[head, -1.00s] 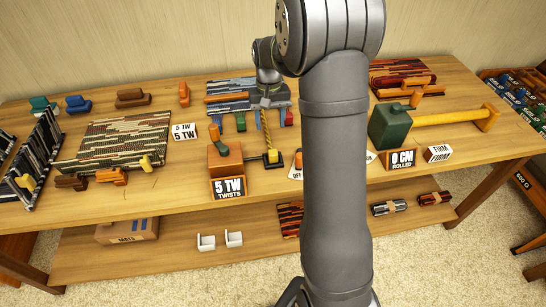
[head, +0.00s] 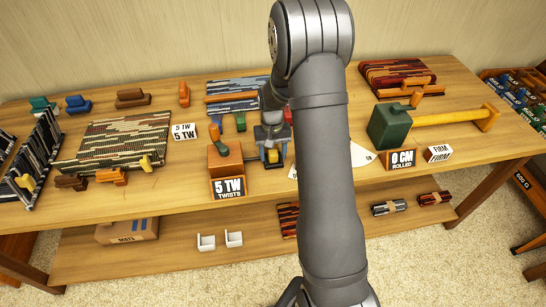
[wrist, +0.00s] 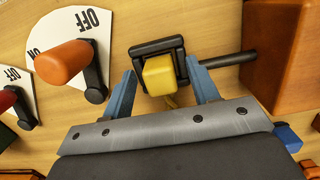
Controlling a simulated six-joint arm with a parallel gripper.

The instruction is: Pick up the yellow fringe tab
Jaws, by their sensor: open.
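The yellow fringe tab (wrist: 158,74) is a small yellow block in a black clamp (wrist: 136,49) at the end of a dark rod. It also shows in the head view (head: 272,156), partly covered by my gripper. A bit of yellow cord shows below the tab in the wrist view. My gripper (wrist: 162,78) is open, with its two blue fingers on either side of the tab and clamp. Gaps show between the fingers and the tab, so nothing is held. In the head view my gripper (head: 271,155) is low over the clamp.
The orange twister block (head: 224,158) with its "5 TW TWISTS" sign stands just left of the clamp. White ON/OFF dials with an orange lever (wrist: 62,62) and a red one lie close by in the wrist view. A blue-grey weaving (head: 235,88) lies behind.

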